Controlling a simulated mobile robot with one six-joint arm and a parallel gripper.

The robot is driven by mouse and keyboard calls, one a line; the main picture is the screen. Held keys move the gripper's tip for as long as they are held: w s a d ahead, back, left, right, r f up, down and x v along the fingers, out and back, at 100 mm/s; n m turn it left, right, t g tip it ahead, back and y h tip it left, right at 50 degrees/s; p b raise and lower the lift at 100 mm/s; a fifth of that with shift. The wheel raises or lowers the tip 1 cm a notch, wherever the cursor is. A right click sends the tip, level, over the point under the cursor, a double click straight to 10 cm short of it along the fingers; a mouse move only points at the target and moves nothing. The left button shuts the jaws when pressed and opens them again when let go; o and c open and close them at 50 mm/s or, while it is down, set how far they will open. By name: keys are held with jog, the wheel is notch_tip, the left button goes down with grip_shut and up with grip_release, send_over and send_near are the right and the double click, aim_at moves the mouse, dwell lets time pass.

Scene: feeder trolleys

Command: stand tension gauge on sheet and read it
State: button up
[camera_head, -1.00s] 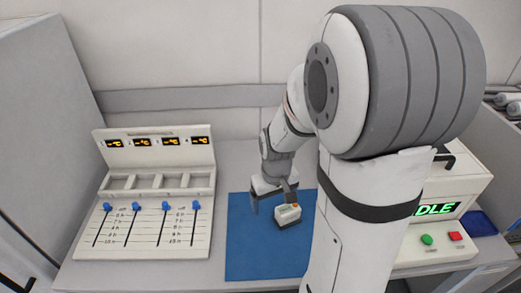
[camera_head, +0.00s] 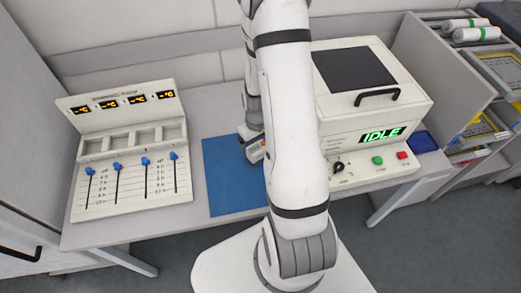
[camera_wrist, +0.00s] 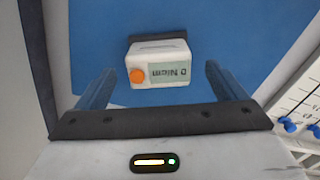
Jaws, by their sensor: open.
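The tension gauge is a small white and dark block with an orange button and a grey display. In the wrist view the gauge (camera_wrist: 148,55) rests on the blue sheet (camera_wrist: 90,25), and its display reads "0 N/cm" upside down. My gripper (camera_wrist: 160,72) is open, with one finger to each side of the gauge and a gap on both sides. In the head view the gauge (camera_head: 257,151) is partly hidden by my arm. The blue sheet (camera_head: 228,180) lies flat on the bench, its right part hidden. My gripper (camera_head: 250,138) is just above the gauge there, mostly hidden.
A white slider panel (camera_head: 135,205) with several blue knobs and orange displays stands left of the sheet. A white machine (camera_head: 345,150) showing "IDLE", with green and red buttons, stands right. A rack (camera_head: 480,90) with rolls and trays is at far right. The sheet's left part is clear.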

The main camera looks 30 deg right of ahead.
jog(key=shift+f, duration=1.3)
jog(key=c, duration=1.3)
jog(key=shift+c, duration=0.9)
jog(key=shift+r, duration=0.15)
